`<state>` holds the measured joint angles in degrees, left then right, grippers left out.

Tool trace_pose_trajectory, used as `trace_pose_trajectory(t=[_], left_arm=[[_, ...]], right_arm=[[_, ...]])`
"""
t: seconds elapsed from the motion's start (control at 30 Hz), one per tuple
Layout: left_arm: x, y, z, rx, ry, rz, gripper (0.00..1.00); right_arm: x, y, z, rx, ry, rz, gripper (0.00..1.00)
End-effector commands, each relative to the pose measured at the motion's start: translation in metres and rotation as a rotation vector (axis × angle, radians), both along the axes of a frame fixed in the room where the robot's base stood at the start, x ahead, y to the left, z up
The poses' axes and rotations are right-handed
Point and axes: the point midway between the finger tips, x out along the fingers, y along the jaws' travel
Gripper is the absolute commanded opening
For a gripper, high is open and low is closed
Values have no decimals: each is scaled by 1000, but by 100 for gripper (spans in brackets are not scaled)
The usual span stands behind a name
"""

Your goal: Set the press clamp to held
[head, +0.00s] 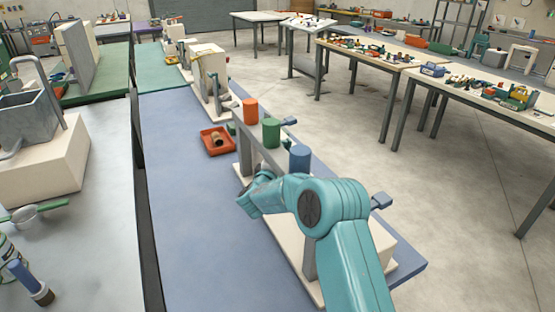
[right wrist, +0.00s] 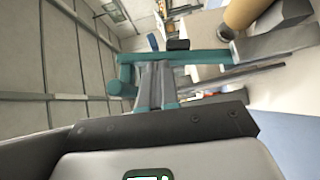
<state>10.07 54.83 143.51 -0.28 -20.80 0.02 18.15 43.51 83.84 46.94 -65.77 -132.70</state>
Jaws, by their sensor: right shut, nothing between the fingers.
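I cannot tell for sure which part is the press clamp. A machine on a long cream base (head: 383,240) stands on the blue bench. A grey upright frame (head: 272,158) on it carries an orange cylinder (head: 251,110), a green cylinder (head: 271,132) and a blue cylinder (head: 299,158). Blue-grey lever ends stick out at its right side, one far (head: 289,122) and one near (head: 381,201). My right arm crosses the near end of the machine and hides part of it. My right gripper shows in the right wrist view (right wrist: 157,70), shut and empty. My left gripper is out of view.
A red tray (head: 229,147) with a tan roll (head: 217,138) lies left of the machine. The blue bench top (head: 205,230) is clear at the near left. Another cream machine (head: 209,66) stands farther along. A grey table (head: 85,260) is at the left.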

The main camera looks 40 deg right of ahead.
Motion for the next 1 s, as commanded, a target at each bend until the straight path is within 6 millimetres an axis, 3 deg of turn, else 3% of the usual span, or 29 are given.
trace_pose_trajectory(t=[0.23,0.37,0.8,1.0], left_arm=[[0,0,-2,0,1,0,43],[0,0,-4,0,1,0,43],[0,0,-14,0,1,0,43],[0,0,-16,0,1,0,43]], right_arm=[[-1,2,-1,1,0,1,0],[-6,15,0,1,0,2,0],[-54,107,6,0,-1,3,0],[-70,135,9,0,-1,1,0]])
